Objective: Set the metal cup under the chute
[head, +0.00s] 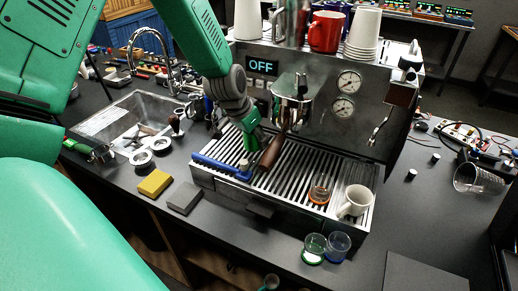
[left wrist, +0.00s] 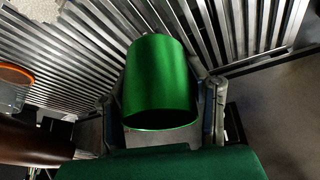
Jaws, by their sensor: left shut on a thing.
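My left gripper (head: 246,166) reaches down from above over the front left of the espresso machine's slatted drip tray (head: 340,172). In the left wrist view its fingers (left wrist: 162,108) are shut on the sides of a shiny cup (left wrist: 161,75), which looks metallic green there. The slats show just beyond the cup; whether it touches them I cannot tell. In the head view the cup is mostly hidden by the gripper. The portafilter's brown handle (head: 271,153) is right beside the gripper, below the metal brew head (head: 291,112). I cannot pick out a chute for certain. My right gripper is out of view.
A blue bar (head: 220,167) lies at the tray's left. A small glass (head: 321,188) and a white mug (head: 355,201) stand on its right. Two small glasses (head: 314,249) stand in front. Yellow (head: 154,183) and grey (head: 185,198) blocks lie left, near the sink (head: 120,115).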

